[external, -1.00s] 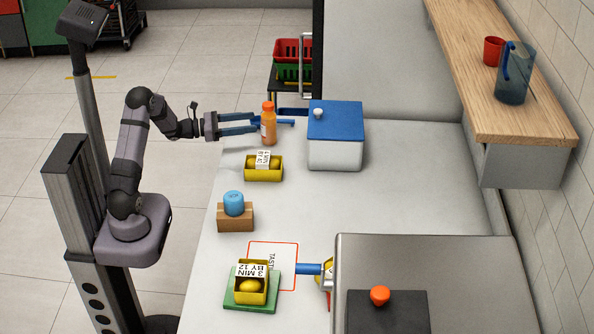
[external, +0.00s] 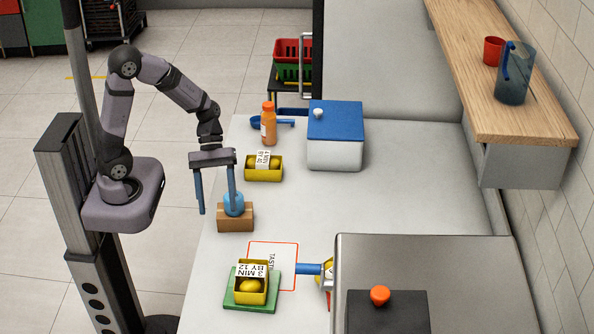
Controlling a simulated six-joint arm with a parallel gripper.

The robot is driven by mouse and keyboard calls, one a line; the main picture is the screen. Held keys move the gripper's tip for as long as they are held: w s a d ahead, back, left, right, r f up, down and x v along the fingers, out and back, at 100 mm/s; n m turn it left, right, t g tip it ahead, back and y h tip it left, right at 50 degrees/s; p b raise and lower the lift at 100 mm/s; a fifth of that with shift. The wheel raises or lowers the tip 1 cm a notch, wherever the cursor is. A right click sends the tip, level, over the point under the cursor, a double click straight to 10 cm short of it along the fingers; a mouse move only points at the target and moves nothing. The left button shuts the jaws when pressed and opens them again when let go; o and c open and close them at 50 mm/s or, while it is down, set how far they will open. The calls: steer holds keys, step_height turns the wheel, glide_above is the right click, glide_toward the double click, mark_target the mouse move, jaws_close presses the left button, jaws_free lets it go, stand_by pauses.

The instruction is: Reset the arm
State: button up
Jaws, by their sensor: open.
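My gripper (external: 217,208) points down at the counter's left edge, with its two blue fingers spread wide and nothing between them. Its right finger overlaps the blue cylinder (external: 234,204) in the picture; I cannot tell whether they touch. The blue cylinder sits on a small brown block (external: 235,219). My arm is folded, with its elbow raised above its base.
An orange bottle (external: 268,126) and a yellow box with a label (external: 264,172) stand behind my gripper. A white bin with a blue lid (external: 336,122) is to the right. In front are a green board (external: 240,301) with another yellow box and a grey machine (external: 460,262).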

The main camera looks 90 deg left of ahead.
steer(key=s+m+g+y+p, duration=0.1)
steer(key=s+m+y+p, duration=0.2)
steer(key=m, duration=1.4)
steer(key=s+y, duration=0.3)
steer(key=y, duration=0.1)
steer(key=shift+s+g+y, duration=0.2)
steer(key=shift+g+y, duration=0.2)
steer(key=shift+a, duration=0.15)
